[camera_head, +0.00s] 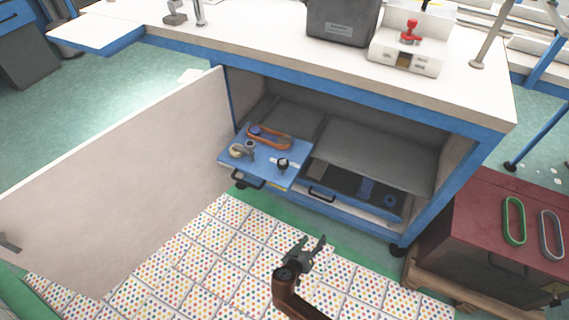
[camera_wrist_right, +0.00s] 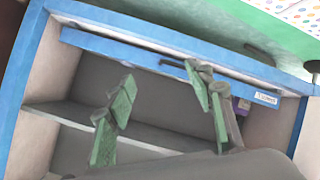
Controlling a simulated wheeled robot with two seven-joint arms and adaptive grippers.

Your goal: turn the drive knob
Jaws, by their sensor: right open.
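A blue pull-out tray (camera_head: 262,180) extends from the open cabinet under the workbench in the head view. It carries an orange-brown belt loop (camera_head: 270,138), a pale round part (camera_head: 237,151) and a small black knob-like part (camera_head: 283,163), which may be the drive knob. My right gripper (camera_head: 313,250) is open and empty in front of the cabinet, below and to the right of the tray in the picture, apart from it. In the right wrist view its green-padded fingers (camera_wrist_right: 160,105) are spread before the cabinet. My left gripper is not in view.
The cabinet door (camera_head: 130,165) stands open at the left. A dark drawer (camera_head: 350,190) with a black handle is beside the tray. A red cabinet (camera_head: 480,230) with a green loop (camera_head: 514,221) and a grey loop (camera_head: 551,235) stands at the right. The dotted floor mat (camera_head: 200,265) is clear.

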